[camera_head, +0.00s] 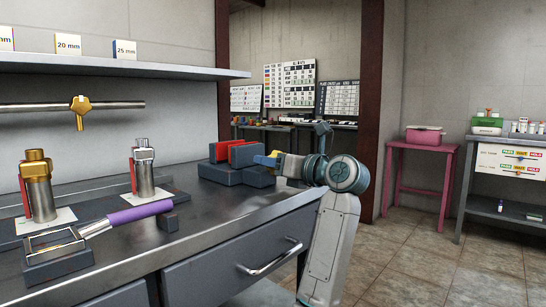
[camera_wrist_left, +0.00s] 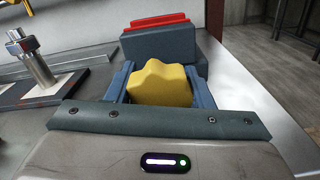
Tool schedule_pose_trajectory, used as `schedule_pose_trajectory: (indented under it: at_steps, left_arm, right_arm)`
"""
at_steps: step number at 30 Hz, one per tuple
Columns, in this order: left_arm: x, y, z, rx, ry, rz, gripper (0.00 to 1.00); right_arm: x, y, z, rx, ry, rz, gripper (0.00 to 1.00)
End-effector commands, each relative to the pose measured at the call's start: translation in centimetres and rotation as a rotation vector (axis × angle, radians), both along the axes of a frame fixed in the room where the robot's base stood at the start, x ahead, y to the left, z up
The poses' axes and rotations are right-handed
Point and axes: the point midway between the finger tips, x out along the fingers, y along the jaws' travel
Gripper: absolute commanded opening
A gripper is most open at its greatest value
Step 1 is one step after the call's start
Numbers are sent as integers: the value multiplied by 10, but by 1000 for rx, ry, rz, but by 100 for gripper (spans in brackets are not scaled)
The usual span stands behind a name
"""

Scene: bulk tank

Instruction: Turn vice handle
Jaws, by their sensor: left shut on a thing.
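The vice (camera_head: 222,173) is a blue-grey block with red jaw faces on the steel bench. It also shows in the left wrist view (camera_wrist_left: 160,42), with one red strip on top. Its yellow, lobed handle (camera_wrist_left: 160,84) faces my left wrist camera; in the head view the handle (camera_head: 264,160) is small and partly hidden. My left gripper (camera_head: 274,160) is at the handle's end of the vice. In the left wrist view the fingers (camera_wrist_left: 158,82) sit on both sides of the handle, shut on it. My right gripper is out of view.
A drawer (camera_head: 240,262) with a bar handle is below. A pink table (camera_head: 420,150) stands across the tiled floor.

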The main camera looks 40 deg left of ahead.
Motion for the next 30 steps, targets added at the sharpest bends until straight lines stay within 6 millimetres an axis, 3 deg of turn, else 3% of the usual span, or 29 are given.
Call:
schedule_pose_trajectory:
  at_steps: [23, 24, 26, 30]
  left_arm:
    - [0, 0, -1, 2, 41, -1, 25]
    - [0, 0, -1, 2, 41, 0, 55]
    - [0, 0, -1, 2, 41, 0, 67]
    - [0, 0, -1, 3, 41, 0, 69]
  right_arm:
    - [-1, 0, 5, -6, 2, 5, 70]
    - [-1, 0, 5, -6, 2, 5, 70]
    - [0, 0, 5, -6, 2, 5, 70]
    - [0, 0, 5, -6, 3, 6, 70]
